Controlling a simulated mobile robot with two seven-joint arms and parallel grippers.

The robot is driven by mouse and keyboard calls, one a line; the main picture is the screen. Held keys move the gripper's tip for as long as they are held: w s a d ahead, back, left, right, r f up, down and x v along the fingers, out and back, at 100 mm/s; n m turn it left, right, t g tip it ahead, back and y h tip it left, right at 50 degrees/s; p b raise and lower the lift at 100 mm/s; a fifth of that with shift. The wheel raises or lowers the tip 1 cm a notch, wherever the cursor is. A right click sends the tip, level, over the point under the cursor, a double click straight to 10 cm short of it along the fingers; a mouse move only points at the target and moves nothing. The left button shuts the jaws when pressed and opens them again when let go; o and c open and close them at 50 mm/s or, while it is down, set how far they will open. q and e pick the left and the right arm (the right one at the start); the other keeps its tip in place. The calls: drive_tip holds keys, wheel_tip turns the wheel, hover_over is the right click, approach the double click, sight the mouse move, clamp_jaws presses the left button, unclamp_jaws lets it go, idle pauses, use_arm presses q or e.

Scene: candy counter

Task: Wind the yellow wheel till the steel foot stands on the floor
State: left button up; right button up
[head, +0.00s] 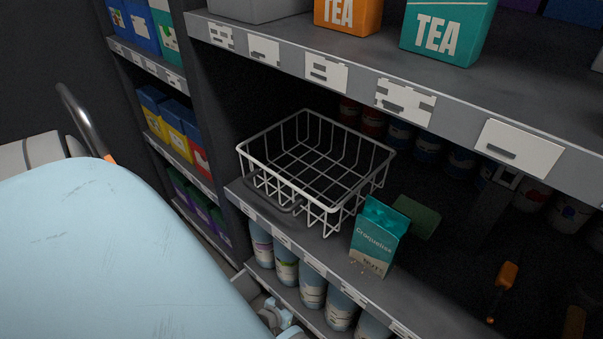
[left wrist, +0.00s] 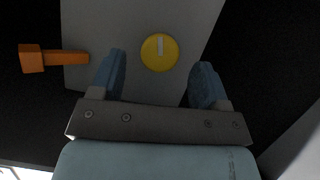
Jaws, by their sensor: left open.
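The yellow wheel (left wrist: 160,52) is a round knob with a pale upright bar on its face, set on a grey panel (left wrist: 125,20) in the left wrist view. My left gripper (left wrist: 160,66) is open, with one blue finger to each side of the wheel and a visible gap on both sides. I cannot tell how far the fingertips are from the panel. The steel foot and the floor under it do not show. The wheel is not seen in the head view, and my right gripper is in neither view.
An orange hammer-shaped piece (left wrist: 55,58) lies left of the wheel. In the head view, a wire basket (head: 300,160) and a teal carton (head: 377,238) stand on a shelf. An orange handle (head: 503,282) shows at lower right. Tea boxes (head: 447,30) stand above.

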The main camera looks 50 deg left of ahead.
use_arm(q)
drive_tip(key=shift+x, duration=1.65)
drive_tip(key=c, duration=0.9)
drive_tip(key=shift+s+d+m+y, duration=0.1)
drive_tip(key=shift+m+y, duration=1.5)
drive_tip(key=shift+m, duration=0.7)
